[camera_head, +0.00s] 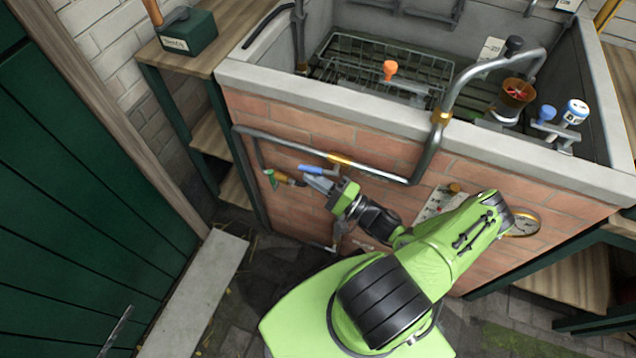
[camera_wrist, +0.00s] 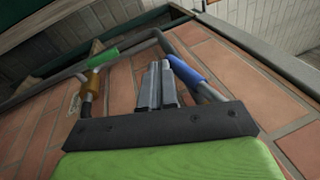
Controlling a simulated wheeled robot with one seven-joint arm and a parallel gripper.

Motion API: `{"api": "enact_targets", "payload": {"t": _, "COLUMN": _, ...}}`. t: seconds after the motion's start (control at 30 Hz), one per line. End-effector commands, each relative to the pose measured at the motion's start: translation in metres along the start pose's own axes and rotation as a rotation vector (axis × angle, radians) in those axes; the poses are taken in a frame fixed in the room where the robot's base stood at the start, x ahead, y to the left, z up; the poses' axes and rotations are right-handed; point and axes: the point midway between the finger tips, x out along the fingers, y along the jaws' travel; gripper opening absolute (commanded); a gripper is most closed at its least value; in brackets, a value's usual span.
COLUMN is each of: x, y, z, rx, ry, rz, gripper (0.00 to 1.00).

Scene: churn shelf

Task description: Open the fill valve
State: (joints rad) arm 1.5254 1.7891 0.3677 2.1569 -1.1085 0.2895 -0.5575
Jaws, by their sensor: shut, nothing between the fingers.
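A blue lever handle (camera_head: 311,170) sits on the grey pipe (camera_head: 290,146) along the front of the brick trough; it also shows in the wrist view (camera_wrist: 187,71). A green-handled brass valve (camera_head: 271,178) is to its left, also in the wrist view (camera_wrist: 103,58). No label shows which is the fill valve. My gripper (camera_head: 312,185) is shut and empty, just below the blue handle. In the wrist view my fingertips (camera_wrist: 158,80) lie immediately left of the blue handle; I cannot tell if they touch it. The blue lever looks roughly in line with the pipe.
The brick trough (camera_head: 480,150) has a concrete rim and holds a wire rack (camera_head: 385,65), an orange knob (camera_head: 390,69) and a blue-and-white bottle (camera_head: 575,112). A round gauge (camera_head: 524,223) is on its front, right of my arm.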

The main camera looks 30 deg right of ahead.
Motion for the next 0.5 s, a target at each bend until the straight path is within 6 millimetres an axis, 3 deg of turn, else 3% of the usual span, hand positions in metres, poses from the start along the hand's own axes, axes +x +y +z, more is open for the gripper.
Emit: {"api": "enact_targets", "payload": {"t": 0.5, "x": 0.004, "y": -0.0042, "z": 0.0006, "rx": 0.011, "ry": -0.012, "rz": -0.091, "gripper": 0.0}}
